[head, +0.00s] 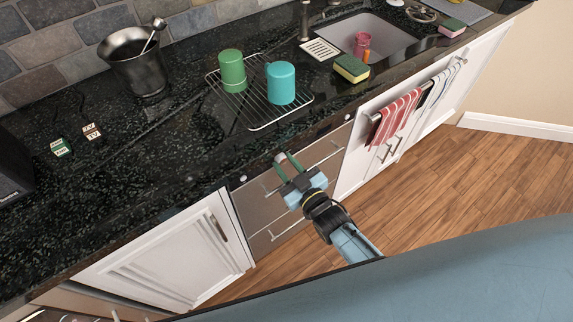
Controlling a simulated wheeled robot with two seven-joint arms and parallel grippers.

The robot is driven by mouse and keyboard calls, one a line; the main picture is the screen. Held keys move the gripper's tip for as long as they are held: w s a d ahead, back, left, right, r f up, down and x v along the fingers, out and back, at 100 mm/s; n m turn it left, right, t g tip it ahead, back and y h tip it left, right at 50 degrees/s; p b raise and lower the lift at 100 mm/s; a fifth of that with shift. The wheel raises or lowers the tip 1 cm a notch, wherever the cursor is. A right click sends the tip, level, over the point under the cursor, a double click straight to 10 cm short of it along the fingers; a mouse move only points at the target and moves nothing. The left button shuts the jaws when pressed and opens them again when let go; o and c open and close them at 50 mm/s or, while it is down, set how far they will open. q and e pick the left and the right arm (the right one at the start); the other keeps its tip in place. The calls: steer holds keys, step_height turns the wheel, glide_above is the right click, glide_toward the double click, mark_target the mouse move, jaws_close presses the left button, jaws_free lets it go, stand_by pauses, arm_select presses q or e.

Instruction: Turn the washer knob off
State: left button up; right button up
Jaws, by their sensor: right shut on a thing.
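The grey-brown front of the washer (262,214) sits under the counter between white cabinet doors, with bar handles across it. My right gripper (284,164) reaches up to its top edge, just under the counter lip. Its two green fingers are shut on a small pale round piece, the washer knob (279,157). The fingers hide part of the knob, and its turned position cannot be read. Small round metal pieces show at the washer's top left and top right corners. My left gripper is not in view.
The dark counter (190,150) overhangs the washer front. On it are a wire rack (262,125) with a green cup (232,70) and a teal cup (281,83), a metal mortar (136,65) and a sponge (351,68). Striped towels (397,112) hang at right. The wooden floor (450,185) is clear.

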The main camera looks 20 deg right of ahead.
steer(key=o, duration=0.7)
steer(key=v, duration=1.3)
steer(key=shift+s+p, duration=0.25)
steer(key=shift+p, duration=0.15)
